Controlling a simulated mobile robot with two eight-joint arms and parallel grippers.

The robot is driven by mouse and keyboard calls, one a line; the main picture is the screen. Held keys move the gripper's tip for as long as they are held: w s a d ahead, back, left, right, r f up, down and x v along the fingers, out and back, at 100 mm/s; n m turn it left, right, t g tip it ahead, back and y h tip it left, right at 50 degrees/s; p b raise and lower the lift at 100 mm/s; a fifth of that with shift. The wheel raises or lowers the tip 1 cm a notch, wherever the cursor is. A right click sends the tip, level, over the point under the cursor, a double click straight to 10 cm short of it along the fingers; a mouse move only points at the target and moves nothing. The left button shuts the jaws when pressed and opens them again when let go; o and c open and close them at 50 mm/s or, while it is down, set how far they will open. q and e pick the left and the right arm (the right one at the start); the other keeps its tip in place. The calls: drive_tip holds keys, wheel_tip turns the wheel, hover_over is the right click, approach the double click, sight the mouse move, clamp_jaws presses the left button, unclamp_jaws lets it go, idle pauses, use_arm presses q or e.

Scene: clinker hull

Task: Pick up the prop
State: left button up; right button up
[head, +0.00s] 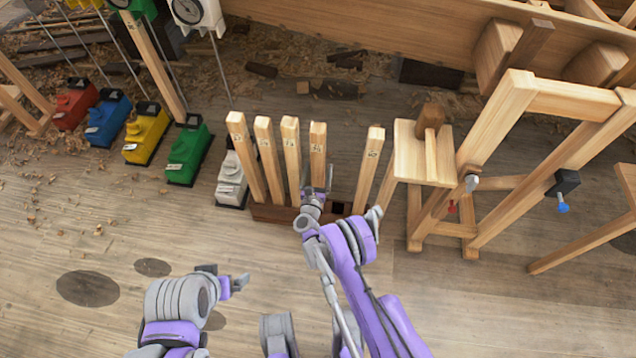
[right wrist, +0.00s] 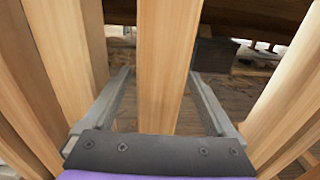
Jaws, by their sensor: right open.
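Several pale square wooden props stand upright in a dark low rack (head: 268,213), each with a small mark near its top. One prop (head: 318,145) is fourth from the left, with a gap to its right before the last prop (head: 370,165). My right gripper (head: 318,190) is at the lower part of the fourth prop. In the right wrist view this prop (right wrist: 166,60) stands between the two spread fingers of the gripper (right wrist: 162,78), with visible space on both sides. My left gripper (head: 234,286) is low on the left, away from the props; its opening is unclear.
A wooden stool-like stand (head: 425,155) and a trestle frame (head: 500,125) are close on the right. A white block-shaped device (head: 231,180) sits left of the rack, with green (head: 188,152), yellow, blue and red ones beyond. The floor in front is mostly clear.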

clamp_jaws()
idle(0.4)
drive_tip(key=shift+r, duration=0.1)
